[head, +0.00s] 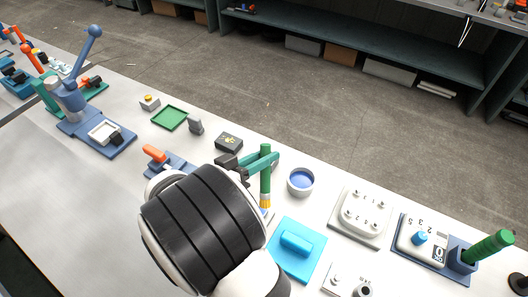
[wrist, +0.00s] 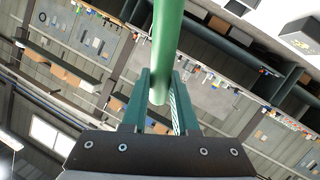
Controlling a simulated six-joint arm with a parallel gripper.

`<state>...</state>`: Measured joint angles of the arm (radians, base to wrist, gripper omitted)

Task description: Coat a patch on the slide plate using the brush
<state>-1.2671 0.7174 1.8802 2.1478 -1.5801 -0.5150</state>
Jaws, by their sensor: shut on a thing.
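My gripper (head: 262,162) has green fingers and is shut on the green handle of a brush (head: 265,178), which is held roughly upright with its yellow-orange bristles down. The wrist view shows the handle (wrist: 165,50) between my fingers (wrist: 160,95). The bristles are left of a white cup (head: 300,191) holding blue liquid. A bright blue plate (head: 311,265) with a raised blue block lies in front of the cup; I cannot tell whether it is the slide plate. My arm hides the table just left of the bristles, and bristle contact is unclear.
A white numbered plate with pegs (head: 374,232) lies right of the cup. Farther right is a blue base (head: 436,269) with a thick green handle (head: 490,247). A dark box (head: 229,142), green tray (head: 170,118) and blue lever press (head: 75,105) stand to the left.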

